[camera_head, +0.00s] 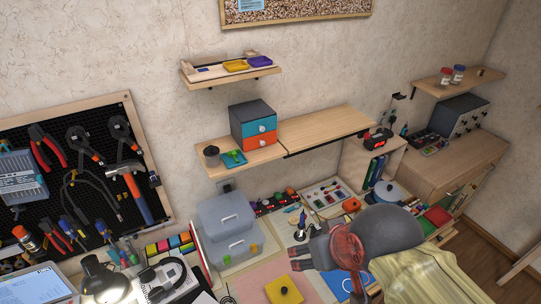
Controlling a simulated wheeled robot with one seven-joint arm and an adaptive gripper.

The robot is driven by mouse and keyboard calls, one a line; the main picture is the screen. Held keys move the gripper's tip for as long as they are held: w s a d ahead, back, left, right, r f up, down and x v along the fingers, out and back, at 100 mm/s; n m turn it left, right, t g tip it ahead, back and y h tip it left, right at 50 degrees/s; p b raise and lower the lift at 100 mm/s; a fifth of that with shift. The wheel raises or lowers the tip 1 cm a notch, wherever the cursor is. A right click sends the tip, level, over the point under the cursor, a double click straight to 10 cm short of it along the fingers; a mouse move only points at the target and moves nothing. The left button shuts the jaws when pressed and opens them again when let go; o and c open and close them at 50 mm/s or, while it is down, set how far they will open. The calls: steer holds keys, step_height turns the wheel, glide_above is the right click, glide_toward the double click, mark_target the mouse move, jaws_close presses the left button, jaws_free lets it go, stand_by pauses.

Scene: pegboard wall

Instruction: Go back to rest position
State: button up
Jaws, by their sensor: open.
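My gripper (303,255) is at the lower middle of the head view, above the worktop. Its dark fingers point left, and my arm comes in from the lower right. No object shows between the fingers, and it appears apart from the things below. A pen-like tool (301,222) stands on a small base just behind the fingers. A yellow block with a dark knob (284,290) lies in front of them, on a pink mat (262,277). My arm hides part of the worktop.
Grey lidded boxes (228,222) stand left of my gripper. A white tray of small parts (327,196) lies behind it. A pot (390,192) and books (375,171) are at the right. A shelf with a drawer box (253,125) and a pegboard of tools (75,170) are on the wall.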

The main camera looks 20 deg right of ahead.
step_height(320, 180, down, 16)
steer(key=b, duration=1.5)
steer(key=shift+r, duration=0.2)
